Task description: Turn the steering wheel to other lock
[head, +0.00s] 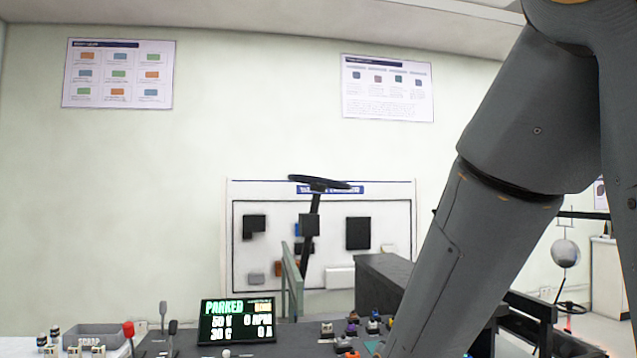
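The black steering wheel (333,185) shows near the middle of the head view, seen almost edge-on as a thin, slightly tilted ring. It sits on top of a dark slanted column (309,235) in front of a panel on the wall. How far the wheel is turned cannot be told from this angle. My arm (500,215) crosses the right side of the view from top right to bottom centre. It looks apart from the wheel in the picture. My gripper is out of view, so its fingers and anything in them are hidden.
A display (237,321) reading PARKED stands on the dark bench at the bottom. Left of it are a red-knobbed lever (129,329), dark levers and a grey bin (98,336). Several small coloured knobs (352,330) lie to its right. A grey box (385,280) stands beyond.

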